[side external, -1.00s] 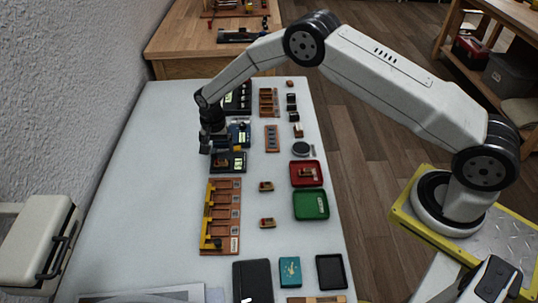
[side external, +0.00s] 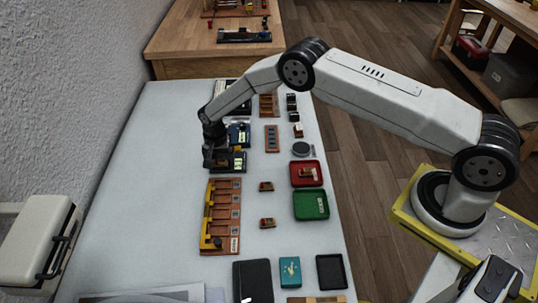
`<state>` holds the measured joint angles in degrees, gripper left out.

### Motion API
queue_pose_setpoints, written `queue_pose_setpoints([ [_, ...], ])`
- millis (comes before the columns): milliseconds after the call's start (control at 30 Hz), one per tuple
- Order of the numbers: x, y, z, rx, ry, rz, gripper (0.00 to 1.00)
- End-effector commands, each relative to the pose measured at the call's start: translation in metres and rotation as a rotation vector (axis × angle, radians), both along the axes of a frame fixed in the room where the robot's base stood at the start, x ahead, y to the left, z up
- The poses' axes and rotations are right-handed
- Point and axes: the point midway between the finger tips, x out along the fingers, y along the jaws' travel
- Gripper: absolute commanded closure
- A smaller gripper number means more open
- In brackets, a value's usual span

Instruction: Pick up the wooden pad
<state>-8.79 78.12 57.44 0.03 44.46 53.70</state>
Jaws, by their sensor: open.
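My gripper (side external: 209,160) is open and points down over the left end of a small black fixture (side external: 236,168) with a lit display. The gripper and wrist hide part of this fixture, and I cannot tell whether the fingers touch it. Small wooden pieces with red on them lie on the white table, one upper (side external: 266,187) and one lower (side external: 267,223). Another wooden piece (side external: 307,173) lies in the red tray (side external: 296,183). At this size I cannot tell which piece is the wooden pad.
A wooden rack (side external: 231,190) with a yellow rail stands just below the gripper. A blue device (side external: 240,133) stands above the fixture. A green tray (side external: 301,213) sits under the red one. The table's left side (side external: 140,190) is clear.

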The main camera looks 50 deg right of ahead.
Motion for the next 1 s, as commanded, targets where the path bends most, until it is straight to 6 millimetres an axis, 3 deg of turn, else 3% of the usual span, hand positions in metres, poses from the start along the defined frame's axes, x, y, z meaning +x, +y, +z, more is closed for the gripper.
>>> queue_pose_setpoints([
  [200,0.0000,0.0003,-0.0102,0.001,-0.001,0.000,0.00],
  [700,-0.0001,0.0003,-0.0102,0.001,-0.001,0.000,0.03],
  [1000,-0.0001,0.0003,-0.0101,0.001,-0.001,0.000,0.98],
])
